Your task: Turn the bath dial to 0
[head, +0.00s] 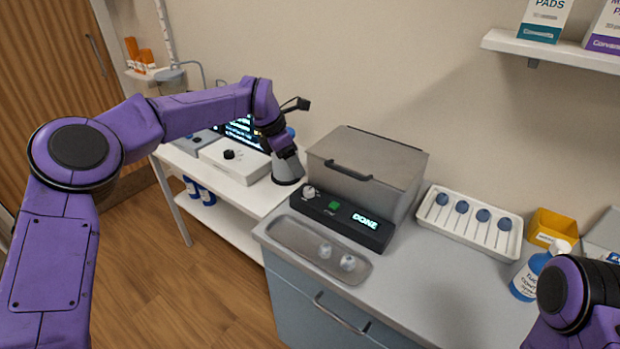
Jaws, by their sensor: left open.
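The bath is a grey box (365,170) with a closed lid and handle on the counter. Its black front panel (342,216) carries a pale round dial (309,192) at the left end, a green button and a display reading "DONE". The dial's setting is too small to read. My left gripper (284,150) points down, up and left of the dial and apart from it in the picture. It is open; its fingertips are hard to make out against a grey cone-shaped thing (287,170) with a dark base. Of my right arm only a part shows at the lower right; its gripper is out of view.
A metal tray (290,236) with two small clear items lies before the bath. A white rack (470,224) with blue-topped sticks, a yellow box (553,226) and a blue pump bottle (533,273) stand to the right. A white device (236,158) stands left.

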